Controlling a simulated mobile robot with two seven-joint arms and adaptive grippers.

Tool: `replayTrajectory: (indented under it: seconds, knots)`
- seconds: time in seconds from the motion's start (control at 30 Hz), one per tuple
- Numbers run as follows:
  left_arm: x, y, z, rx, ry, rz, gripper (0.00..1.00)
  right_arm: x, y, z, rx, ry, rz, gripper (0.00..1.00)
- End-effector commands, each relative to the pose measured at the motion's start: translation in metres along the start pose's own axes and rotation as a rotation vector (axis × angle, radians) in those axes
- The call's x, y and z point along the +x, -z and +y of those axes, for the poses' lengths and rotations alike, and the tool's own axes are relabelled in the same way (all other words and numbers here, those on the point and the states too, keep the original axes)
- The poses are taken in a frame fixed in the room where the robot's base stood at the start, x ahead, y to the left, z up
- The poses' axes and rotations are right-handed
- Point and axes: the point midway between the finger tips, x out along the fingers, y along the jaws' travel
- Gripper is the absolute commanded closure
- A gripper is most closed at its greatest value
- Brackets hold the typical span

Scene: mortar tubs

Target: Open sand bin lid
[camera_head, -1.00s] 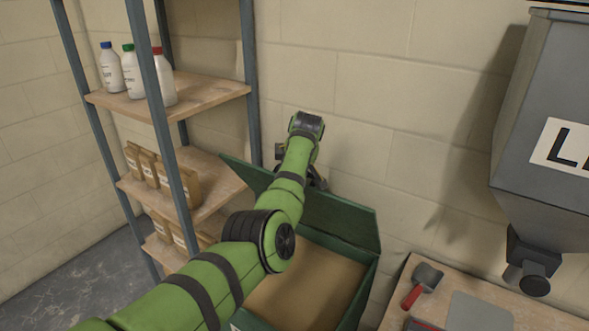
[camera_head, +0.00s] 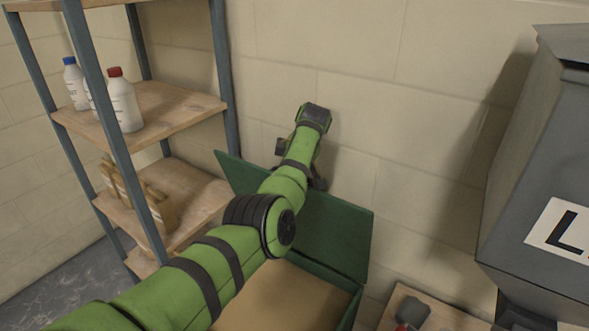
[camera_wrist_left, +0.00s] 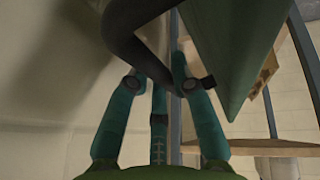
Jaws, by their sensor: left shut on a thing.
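The green sand bin (camera_head: 357,306) stands against the wall, with tan sand (camera_head: 275,298) showing inside. Its green lid (camera_head: 335,235) is raised along the back edge and stands steeply near the wall. In the left wrist view the lid (camera_wrist_left: 228,50) shows at the upper right. My left gripper (camera_head: 317,184) is at the lid's upper edge, mostly hidden behind its own wrist. In the wrist view, the left gripper's teal fingers (camera_wrist_left: 160,80) are shut on a dark curved bar, apparently the lid handle (camera_wrist_left: 128,38). My right gripper is not in view.
A shelf rack (camera_head: 150,105) with bottles and paper bags stands at the left. A grey hopper (camera_head: 530,180) hangs at the right. Below it is a wooden top (camera_head: 445,312) with a scoop (camera_head: 410,311). Bare wall is close behind the lid.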

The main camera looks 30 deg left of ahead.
Motion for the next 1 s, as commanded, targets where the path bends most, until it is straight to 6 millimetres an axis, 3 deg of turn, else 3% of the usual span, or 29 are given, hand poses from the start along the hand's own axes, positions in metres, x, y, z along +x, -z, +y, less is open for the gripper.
replayTrajectory:
  seconds: [0.3,0.33,0.37,0.77,1.0]
  knots:
    - [0.003,-0.002,-0.002,0.003,0.007,-0.004,1.0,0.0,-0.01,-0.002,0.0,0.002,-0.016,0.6]
    - [0.003,-0.003,-0.002,0.003,0.008,-0.004,0.69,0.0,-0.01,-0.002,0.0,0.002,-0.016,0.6]
    - [0.003,-0.003,-0.002,0.003,0.008,-0.004,0.65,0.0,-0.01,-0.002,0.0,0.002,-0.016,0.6]
    - [-0.003,-0.002,-0.001,0.002,0.003,-0.002,0.65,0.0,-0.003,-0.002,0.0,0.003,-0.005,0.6]
    - [-0.042,-0.002,0.001,0.002,-0.001,-0.002,0.65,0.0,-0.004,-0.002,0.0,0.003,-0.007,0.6]
